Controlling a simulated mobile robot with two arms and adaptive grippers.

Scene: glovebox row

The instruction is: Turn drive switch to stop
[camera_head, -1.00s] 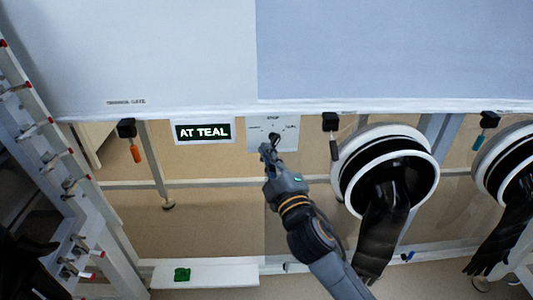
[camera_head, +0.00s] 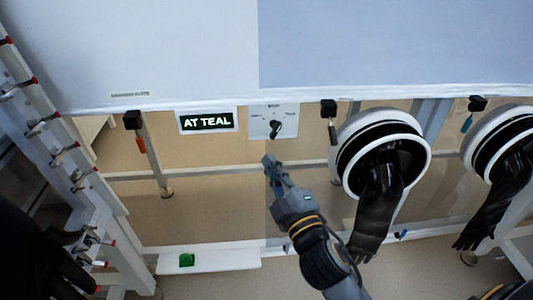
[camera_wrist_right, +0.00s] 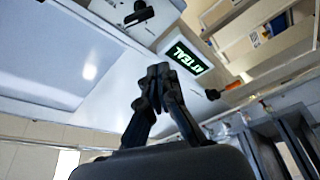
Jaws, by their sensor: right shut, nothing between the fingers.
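The drive switch is a black knob (camera_head: 277,129) on a white plate (camera_head: 258,131) at the front edge of the white cabinet. The plate has STOP printed at its top and small labels at both sides; which mark the knob points at is hard to tell. My right gripper (camera_head: 268,161) is below the plate, apart from the knob, with its fingers shut and empty. In the right wrist view the knob (camera_wrist_right: 139,12) is at the top, beyond the shut fingertips (camera_wrist_right: 158,71). My left gripper is not in view.
A lit sign reading AT TEAL (camera_head: 208,121) is left of the switch plate. A glove port (camera_head: 350,150) with a hanging black glove (camera_head: 375,205) is close on the right. A ledge (camera_head: 225,258) carries a green block (camera_head: 186,260). A rack with red-tipped pegs (camera_head: 75,160) stands left.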

